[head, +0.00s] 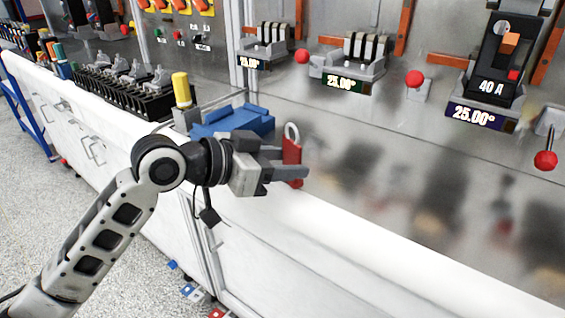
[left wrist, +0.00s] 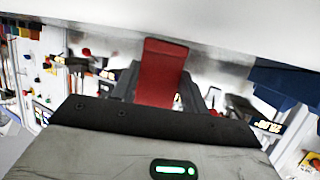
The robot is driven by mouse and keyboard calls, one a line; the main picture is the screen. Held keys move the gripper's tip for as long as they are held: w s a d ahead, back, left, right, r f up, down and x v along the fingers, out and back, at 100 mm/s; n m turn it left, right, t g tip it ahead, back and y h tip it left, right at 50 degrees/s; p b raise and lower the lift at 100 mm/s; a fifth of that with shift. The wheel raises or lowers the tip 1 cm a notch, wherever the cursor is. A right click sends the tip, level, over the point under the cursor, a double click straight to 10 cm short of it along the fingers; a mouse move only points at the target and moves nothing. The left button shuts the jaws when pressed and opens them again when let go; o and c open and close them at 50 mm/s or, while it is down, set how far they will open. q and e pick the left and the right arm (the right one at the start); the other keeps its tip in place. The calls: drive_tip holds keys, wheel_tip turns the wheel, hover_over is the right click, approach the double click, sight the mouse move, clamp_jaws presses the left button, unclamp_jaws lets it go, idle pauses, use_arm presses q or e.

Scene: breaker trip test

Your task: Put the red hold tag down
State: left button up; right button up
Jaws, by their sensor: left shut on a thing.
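The red hold tag (head: 291,151) has a pale metal loop at its top and is upright between the jaws of my left gripper (head: 287,170). My left gripper is shut on it, over the front edge of the steel counter. The fingers hide part of the tag. In the left wrist view the red tag (left wrist: 160,72) stands between the two dark fingers. I cannot tell whether its lower end touches the counter. My right gripper is in neither view.
A blue tray (head: 232,121) lies just behind my gripper, beside a yellow-capped cylinder (head: 182,89). A 40 A breaker (head: 492,75) and red-knobbed levers (head: 546,160) are at the back right. The steel counter (head: 400,190) is clear to the right of the gripper.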

use_arm(q)
drive_tip(key=shift+f, duration=0.2)
drive_tip(key=shift+f, duration=0.15)
drive_tip(key=o, duration=1.1)
drive_tip(key=shift+o, duration=0.2)
